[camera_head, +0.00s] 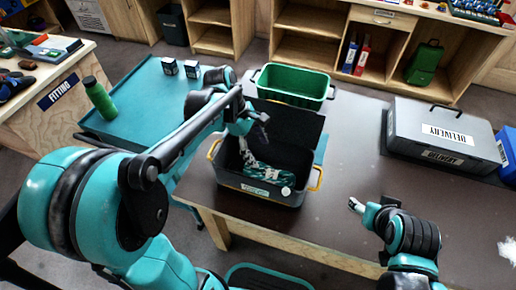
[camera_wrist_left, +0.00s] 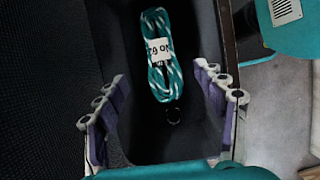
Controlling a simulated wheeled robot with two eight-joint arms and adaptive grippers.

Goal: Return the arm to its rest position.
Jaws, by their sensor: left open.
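My left gripper (camera_head: 256,126) is open and empty above the dark open box (camera_head: 229,178) with yellow handles. In the left wrist view its fingers (camera_wrist_left: 160,78) are spread wide on either side of the view. A teal and white coiled rope (camera_wrist_left: 160,50) with a white label lies inside the box, apart from the fingers; it also shows in the head view (camera_head: 268,174). My right gripper (camera_head: 356,205) is above the right part of the brown table; it is too small to tell whether it is open or shut.
A green bin (camera_head: 292,84) stands behind the box. A grey delivery case (camera_head: 440,132) is at the table's right. A teal side table (camera_head: 150,100) holds a green bottle (camera_head: 99,97) and two small boxes. The table's middle is clear.

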